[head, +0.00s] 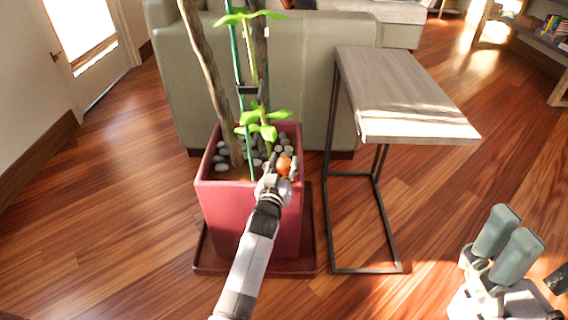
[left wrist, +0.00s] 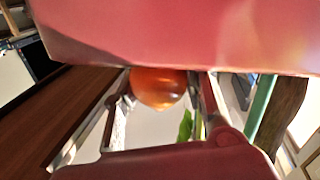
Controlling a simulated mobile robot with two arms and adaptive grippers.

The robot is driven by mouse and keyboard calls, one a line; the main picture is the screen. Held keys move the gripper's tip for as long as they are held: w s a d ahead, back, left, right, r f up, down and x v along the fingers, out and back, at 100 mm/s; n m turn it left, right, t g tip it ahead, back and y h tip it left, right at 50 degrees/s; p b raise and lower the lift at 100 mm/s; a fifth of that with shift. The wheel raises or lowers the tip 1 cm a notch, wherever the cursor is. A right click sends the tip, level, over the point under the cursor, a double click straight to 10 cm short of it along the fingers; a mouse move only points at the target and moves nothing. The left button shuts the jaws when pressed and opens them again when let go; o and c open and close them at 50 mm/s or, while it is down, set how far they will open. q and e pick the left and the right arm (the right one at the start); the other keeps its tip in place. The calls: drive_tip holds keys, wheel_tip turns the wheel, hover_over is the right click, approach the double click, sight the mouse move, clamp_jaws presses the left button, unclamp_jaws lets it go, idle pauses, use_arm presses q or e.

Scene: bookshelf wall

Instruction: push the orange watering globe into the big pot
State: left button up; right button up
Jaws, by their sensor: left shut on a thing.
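The orange watering globe (head: 284,165) is at the right part of the big red pot (head: 246,214), above the grey stones by the plant stems. My left gripper (head: 275,182) reaches over the pot's front rim and is shut on the globe. Whether the globe's lower end touches the soil is hidden. My right gripper (head: 518,228) is at the lower right, open and empty, away from the pot.
The pot stands on a dark red saucer (head: 309,262). Tall trunks, a green stake (head: 238,60) and leaves rise from it. A side table (head: 405,95) stands close on the right. A grey-green sofa (head: 190,75) is behind. Wooden floor lies clear at left.

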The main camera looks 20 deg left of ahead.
use_arm(q)
drive_tip(key=shift+w+d, duration=0.1)
drive_tip(key=shift+d, duration=0.2)
drive_tip(key=shift+r, duration=0.1)
drive_tip(key=o, duration=1.3)
drive_tip(key=shift+c, duration=0.2)
